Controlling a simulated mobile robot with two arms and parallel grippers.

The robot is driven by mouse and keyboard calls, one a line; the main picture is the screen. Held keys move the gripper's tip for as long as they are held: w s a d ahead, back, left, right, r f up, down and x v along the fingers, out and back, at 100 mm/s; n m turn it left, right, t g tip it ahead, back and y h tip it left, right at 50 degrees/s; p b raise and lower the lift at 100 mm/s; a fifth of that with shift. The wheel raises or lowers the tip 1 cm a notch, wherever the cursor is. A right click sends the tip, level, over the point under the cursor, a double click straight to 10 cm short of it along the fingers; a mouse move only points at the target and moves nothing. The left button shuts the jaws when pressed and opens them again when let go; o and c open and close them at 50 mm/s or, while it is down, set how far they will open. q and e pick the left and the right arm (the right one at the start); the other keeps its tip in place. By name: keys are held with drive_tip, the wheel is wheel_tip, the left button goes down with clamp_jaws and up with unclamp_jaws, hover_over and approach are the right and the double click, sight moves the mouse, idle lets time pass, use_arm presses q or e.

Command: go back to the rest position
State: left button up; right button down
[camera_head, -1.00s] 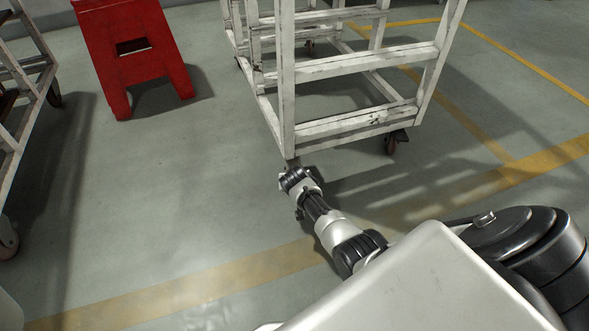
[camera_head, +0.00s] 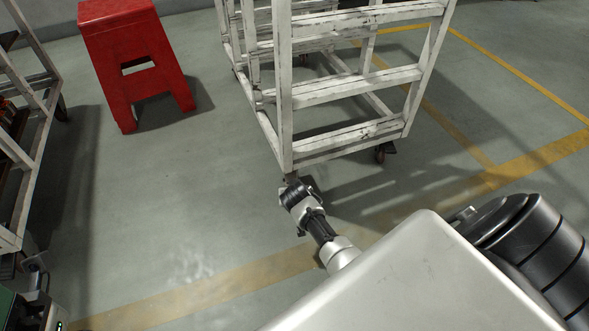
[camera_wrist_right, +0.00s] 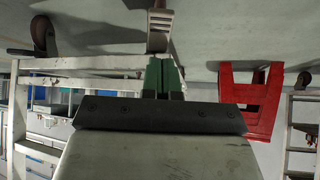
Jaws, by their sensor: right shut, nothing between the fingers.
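My right arm reaches out over the floor in the head view. Its gripper (camera_head: 291,180) appears just in front of the near leg of a white cart (camera_head: 345,147); whether they touch I cannot tell. The gripper is shut and small in this view. The right wrist view shows the shut gripper (camera_wrist_right: 161,76) from close up, with green parts and nothing seen held. My left gripper is not in view.
A red stool (camera_head: 124,50) stands at the upper left; it shows upside down in the wrist view (camera_wrist_right: 254,98). Another white rack (camera_head: 32,155) stands at the left edge. Yellow lines (camera_head: 200,288) mark the grey floor, which is open between stool and cart.

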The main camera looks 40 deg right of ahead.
drive_tip(key=shift+s+a+r, duration=0.15)
drive_tip(key=shift+s+r, duration=0.05)
idle(0.5)
